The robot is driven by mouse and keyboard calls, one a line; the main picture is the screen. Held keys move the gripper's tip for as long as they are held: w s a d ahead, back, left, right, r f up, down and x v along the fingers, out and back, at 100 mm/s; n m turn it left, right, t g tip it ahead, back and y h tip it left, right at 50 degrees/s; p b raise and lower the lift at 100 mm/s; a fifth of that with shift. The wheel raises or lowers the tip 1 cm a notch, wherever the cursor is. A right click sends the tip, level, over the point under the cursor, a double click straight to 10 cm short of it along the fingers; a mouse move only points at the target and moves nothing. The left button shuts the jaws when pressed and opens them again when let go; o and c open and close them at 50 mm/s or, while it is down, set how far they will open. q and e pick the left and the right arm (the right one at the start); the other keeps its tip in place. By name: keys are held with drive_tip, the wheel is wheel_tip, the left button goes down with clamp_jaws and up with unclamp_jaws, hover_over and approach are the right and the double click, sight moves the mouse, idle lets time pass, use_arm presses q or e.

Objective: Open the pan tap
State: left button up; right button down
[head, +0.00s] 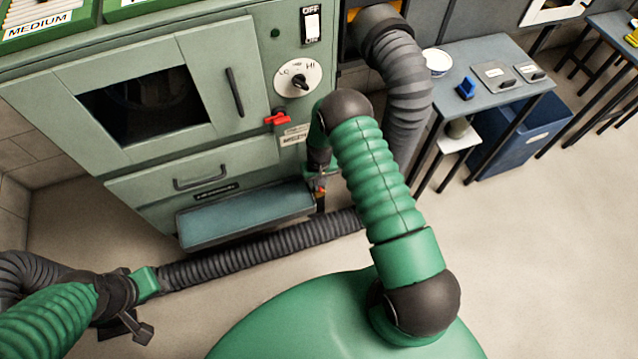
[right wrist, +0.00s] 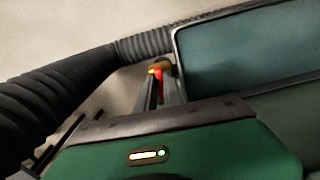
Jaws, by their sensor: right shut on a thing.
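The pan (head: 250,215) is a blue-green tray low at the front of the green machine, and it fills the upper right of the right wrist view (right wrist: 245,50). The pan tap (right wrist: 158,72), small with red and brass-coloured parts, is at the pan's edge. In the head view only a bit of red (head: 321,189) shows there, at the pan's right end. My right gripper (head: 320,181) is shut on the tap; its fingers (right wrist: 160,92) hide part of it. My left gripper (head: 135,328) is at the lower left, away from the pan; its jaw gap is unclear.
A thick dark hose (head: 265,250) runs along the floor just in front of the pan. A red lever (head: 278,118) and a dial (head: 297,78) are on the machine's front. A table (head: 500,55) and blue bin (head: 525,135) stand at right.

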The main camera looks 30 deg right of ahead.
drive_tip(key=shift+w+d+n, duration=0.1)
drive_tip(key=shift+w+n, duration=0.1)
drive_tip(key=shift+n, duration=0.2)
drive_tip(key=c, duration=1.5)
unclamp_jaws()
drive_tip(key=shift+s+r, duration=0.1)
wheel_tip(320, 180, up, 16)
drive_tip(key=p, duration=0.3)
drive_tip(key=shift+r+p, duration=0.25)
drive_tip(key=shift+p, duration=0.05)
